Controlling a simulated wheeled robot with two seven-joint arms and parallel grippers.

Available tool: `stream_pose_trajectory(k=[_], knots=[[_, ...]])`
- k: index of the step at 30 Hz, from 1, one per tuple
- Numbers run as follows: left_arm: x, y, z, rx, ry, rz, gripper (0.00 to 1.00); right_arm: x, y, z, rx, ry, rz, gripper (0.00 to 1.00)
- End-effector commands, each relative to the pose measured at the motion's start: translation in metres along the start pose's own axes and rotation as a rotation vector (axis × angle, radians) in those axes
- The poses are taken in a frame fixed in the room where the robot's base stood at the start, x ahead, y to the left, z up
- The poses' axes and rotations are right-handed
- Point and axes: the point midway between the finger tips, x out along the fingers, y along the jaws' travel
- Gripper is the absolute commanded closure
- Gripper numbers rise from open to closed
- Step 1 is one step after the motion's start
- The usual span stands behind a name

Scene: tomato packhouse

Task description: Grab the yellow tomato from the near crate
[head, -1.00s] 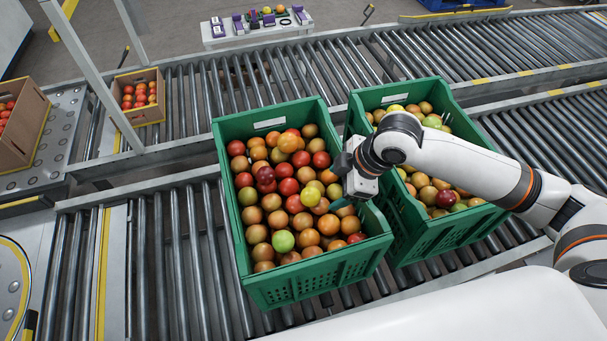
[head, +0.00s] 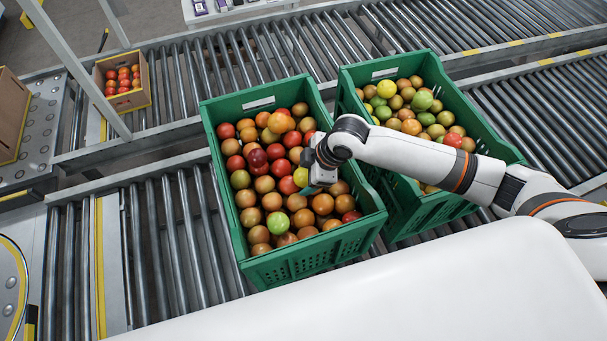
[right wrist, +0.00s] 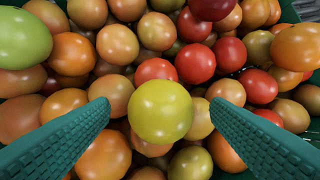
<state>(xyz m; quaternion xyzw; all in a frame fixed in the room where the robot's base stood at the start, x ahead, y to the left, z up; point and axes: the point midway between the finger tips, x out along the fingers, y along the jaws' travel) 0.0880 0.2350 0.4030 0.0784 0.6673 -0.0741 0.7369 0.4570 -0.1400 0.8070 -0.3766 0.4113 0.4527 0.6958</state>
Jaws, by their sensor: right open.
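The yellow tomato (head: 301,177) lies on top of the pile in the left green crate (head: 317,256), partly hidden by my right gripper in the head view. In the right wrist view the yellow tomato (right wrist: 160,110) is round, glossy and whole, in the middle of the picture. My right gripper (head: 313,181) is open just above it, inside the crate's rim. Its two teal ribbed fingers show left and right of the tomato in the right wrist view, with a gap on both sides. Nothing is held. My left gripper is not in view.
Red, orange and brownish tomatoes crowd around the yellow one, with a green tomato (head: 277,223) nearer the front. A second green crate (head: 490,143) of tomatoes stands close on the right, under my right arm. A cardboard box (head: 125,101) of red tomatoes stands at the back left.

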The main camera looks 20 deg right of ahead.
Motion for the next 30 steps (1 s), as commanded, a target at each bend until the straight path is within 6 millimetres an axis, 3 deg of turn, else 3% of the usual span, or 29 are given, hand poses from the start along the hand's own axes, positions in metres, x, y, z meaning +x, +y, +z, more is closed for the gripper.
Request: stream_pose_trajectory(k=[3, 10, 18, 26, 30], knots=[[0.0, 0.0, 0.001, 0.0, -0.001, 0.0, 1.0, 0.01, 0.0, 0.0, -0.001, -0.001, 0.0, 0.28], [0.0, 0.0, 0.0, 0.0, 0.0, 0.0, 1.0, 0.012, 0.0, 0.0, -0.001, 0.0, -0.001, 0.28], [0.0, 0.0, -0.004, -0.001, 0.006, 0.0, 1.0, 0.011, 0.0, 0.0, -0.001, 0.0, -0.001, 0.69], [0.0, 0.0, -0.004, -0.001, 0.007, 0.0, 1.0, 0.011, -0.001, 0.0, -0.001, -0.001, -0.002, 0.69], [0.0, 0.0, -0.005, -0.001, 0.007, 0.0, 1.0, 0.0, -0.003, 0.005, -0.002, -0.002, -0.005, 0.69]])
